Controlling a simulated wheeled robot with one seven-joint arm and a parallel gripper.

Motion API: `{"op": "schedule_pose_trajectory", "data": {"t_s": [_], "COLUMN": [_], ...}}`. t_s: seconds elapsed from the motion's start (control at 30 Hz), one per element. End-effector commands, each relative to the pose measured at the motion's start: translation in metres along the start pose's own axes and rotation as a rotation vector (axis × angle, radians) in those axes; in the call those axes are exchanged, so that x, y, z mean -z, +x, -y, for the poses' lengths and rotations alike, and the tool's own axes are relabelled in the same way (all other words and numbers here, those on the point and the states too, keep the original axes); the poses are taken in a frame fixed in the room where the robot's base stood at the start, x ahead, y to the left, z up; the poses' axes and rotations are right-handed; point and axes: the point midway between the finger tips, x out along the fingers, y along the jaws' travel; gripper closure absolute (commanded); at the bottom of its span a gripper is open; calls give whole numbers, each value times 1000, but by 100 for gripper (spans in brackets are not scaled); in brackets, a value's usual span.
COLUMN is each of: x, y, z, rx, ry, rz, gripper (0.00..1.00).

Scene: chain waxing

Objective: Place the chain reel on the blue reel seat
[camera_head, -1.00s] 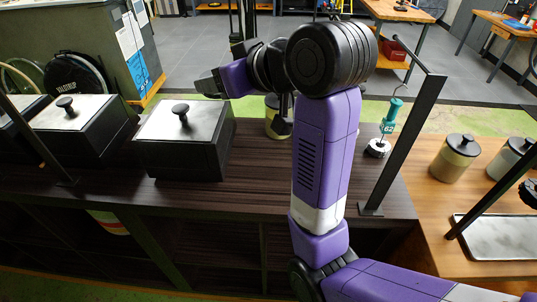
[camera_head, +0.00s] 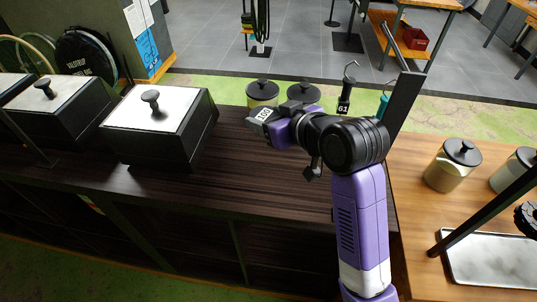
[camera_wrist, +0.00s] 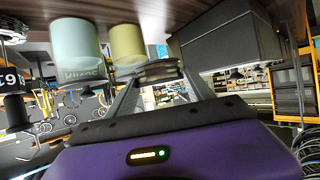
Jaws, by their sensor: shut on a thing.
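My gripper (camera_head: 262,115) hangs over the dark wood bench (camera_head: 260,190), in front of two lidded jars. In the wrist view, its fingers (camera_wrist: 158,78) are shut on a dark, layered round thing that looks like the chain reel (camera_wrist: 158,71). I cannot make out a blue reel seat in either view.
A black box with a grey lid (camera_head: 155,110) stands left of my gripper. A jar (camera_head: 262,93) and another jar (camera_head: 303,93) stand behind it. The bench's middle is clear.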

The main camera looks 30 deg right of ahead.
Motion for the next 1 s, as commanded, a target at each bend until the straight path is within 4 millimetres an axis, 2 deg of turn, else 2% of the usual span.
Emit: {"op": "schedule_pose_trajectory", "data": {"t_s": [0.1, 0.3, 0.57, 0.8, 1.0], "x": [-28, -62, -80, -108, -111], "y": [13, 29, 39, 52, 54], "z": [0, 0, 0, 0, 0], "rx": [1, 0, 0, 0, -1], "ry": [1, 0, 1, 1, 0], "rz": [4, 1, -2, -1, -4], "gripper": [100, 100, 100, 100, 100]}}
